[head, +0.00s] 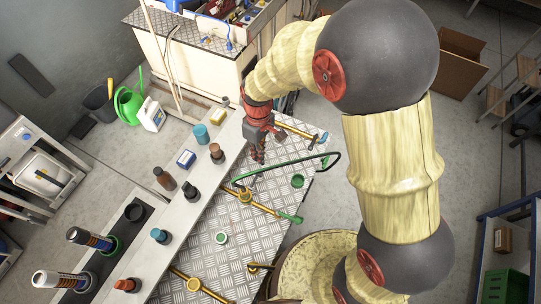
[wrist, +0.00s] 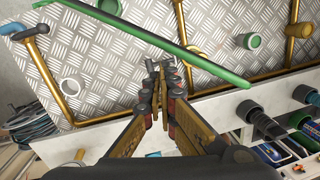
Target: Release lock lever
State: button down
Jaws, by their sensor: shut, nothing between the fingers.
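No part is marked as the lock lever. The likeliest lever shapes are a long bent green bar (head: 290,161) over the ribbed metal plate (head: 265,233) and a brass pipe (head: 262,206) with a green end (head: 289,217). In the wrist view the green bar (wrist: 160,40) runs diagonally just beyond my fingertips (wrist: 160,75). My gripper (head: 258,153) is shut and empty, above the plate's upper left edge near the grey ledge. It looks apart from the green bar, though the gap in depth is hard to judge. My arm covers part of the right side.
Another brass pipe (head: 298,131) has a blue end. Several bottles and caps stand along the ledge (head: 170,215) at left. A round drum (head: 311,262) is at the lower right.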

aim_at(259, 174)
jog(key=f, duration=0.4)
jog(key=w+f+n, duration=0.1)
jog(key=f, duration=0.3)
jog(key=a+f+n+p, duration=0.1)
jog(key=f, duration=0.4)
jog(key=shift+w+t, duration=0.15)
jog(key=shift+t, duration=0.25)
jog(key=shift+w+d+f+b, duration=0.1)
jog(key=shift+f+b, duration=0.85)
jog(key=shift+b, duration=0.15)
jog(key=shift+r, duration=0.1)
